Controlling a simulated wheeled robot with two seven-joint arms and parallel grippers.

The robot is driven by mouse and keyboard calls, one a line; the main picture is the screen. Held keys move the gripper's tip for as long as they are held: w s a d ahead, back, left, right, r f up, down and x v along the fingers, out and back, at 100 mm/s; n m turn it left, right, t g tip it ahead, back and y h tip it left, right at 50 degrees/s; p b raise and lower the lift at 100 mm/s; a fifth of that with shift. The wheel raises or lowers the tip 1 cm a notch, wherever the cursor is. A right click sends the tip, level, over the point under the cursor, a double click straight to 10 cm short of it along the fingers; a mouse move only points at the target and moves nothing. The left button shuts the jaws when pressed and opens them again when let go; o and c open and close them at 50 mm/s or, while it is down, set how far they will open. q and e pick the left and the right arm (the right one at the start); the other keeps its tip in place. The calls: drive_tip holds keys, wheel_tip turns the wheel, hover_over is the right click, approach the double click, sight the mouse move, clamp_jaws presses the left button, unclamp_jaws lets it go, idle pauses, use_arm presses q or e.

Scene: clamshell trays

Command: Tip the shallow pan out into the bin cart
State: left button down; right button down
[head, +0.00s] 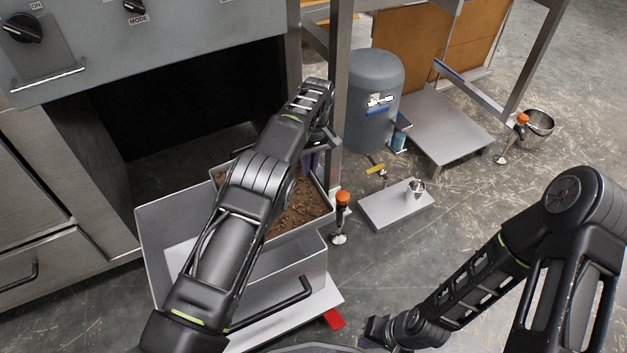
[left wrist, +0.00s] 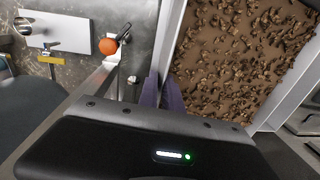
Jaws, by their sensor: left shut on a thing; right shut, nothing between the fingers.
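The shallow pan (head: 303,230) is light grey and holds brown crumbs (head: 296,208). It shows in the head view behind my left forearm, at the back right part of the bin cart (head: 290,283). The cart is a pale open box with a black handle at its front. My left gripper (head: 312,161) is shut on the pan's side wall at the far right. In the left wrist view its purple fingers (left wrist: 164,93) sit at the rim, beside the spread crumbs. My right gripper (head: 371,336) is shut and empty, low in the head view. My left arm hides part of pan and cart.
An orange-topped post (head: 342,216) stands close right of the cart. A grey cylinder (head: 374,98) and a low white platform (head: 395,206) with a small metal cup (head: 416,188) lie beyond. A steel machine (head: 190,45) with a dark opening is behind the cart.

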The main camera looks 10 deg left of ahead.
use_arm(q)
drive_tip(key=shift+w+d, duration=0.15)
drive_tip(key=shift+d, duration=0.45)
drive_tip(key=shift+a+h+p, duration=0.1)
drive_tip(key=shift+h+p, duration=0.2)
drive_tip(key=shift+p, duration=0.5)
drive_tip(key=shift+f+t+h+p, duration=0.25)
drive_tip(key=shift+t+h+p, duration=0.4)
drive_tip(key=shift+p, duration=1.7)
drive_tip(key=shift+s+a+r+t+h+p, duration=0.15)
drive_tip(key=shift+r+p, duration=0.25)
drive_tip(key=shift+p, duration=0.6)
drive_tip(key=shift+s+a+r+t+h+p, duration=0.1)
drive_tip(key=shift+a+r+t+h+p, duration=0.2)
drive_tip(key=shift+p, duration=0.75)
drive_tip(key=shift+s+a+r+t+h+p, duration=0.15)
drive_tip(key=shift+r+p, duration=0.3)
drive_tip(key=shift+p, duration=0.55)
